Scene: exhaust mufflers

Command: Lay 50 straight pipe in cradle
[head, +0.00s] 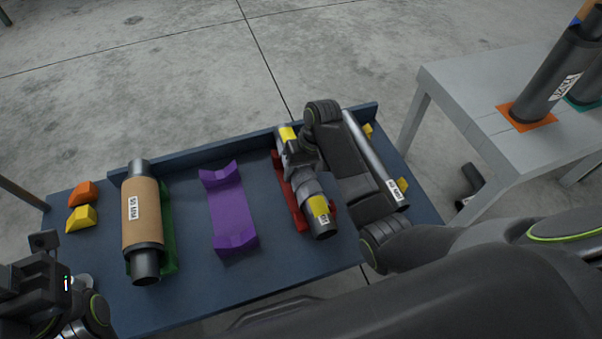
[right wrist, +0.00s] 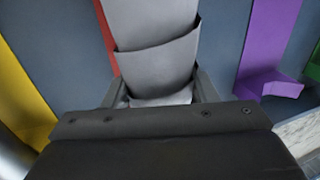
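A grey, stepped pipe piece (head: 318,213) with yellow bands lies lengthwise over the red cradle (head: 284,190); its label is too small to read. My right gripper (head: 302,162) is at the piece's middle. In the right wrist view its fingers (right wrist: 160,94) sit close against both sides of the grey piece (right wrist: 155,45), with the red cradle (right wrist: 105,30) partly hidden below. I cannot tell whether the piece bears fully on the cradle. A slim straight pipe (head: 368,150) lies along the yellow cradle (head: 368,131). My left gripper (head: 42,268) is at the left edge, empty as far as visible.
The purple cradle (head: 230,205) is empty. A brown muffler (head: 142,205) marked 50 MM lies in the green cradle (head: 168,230). Orange (head: 82,193) and yellow (head: 81,219) blocks stand at the table's (head: 195,285) left. A grey side table (head: 480,90) holds upright dark pipes (head: 555,80).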

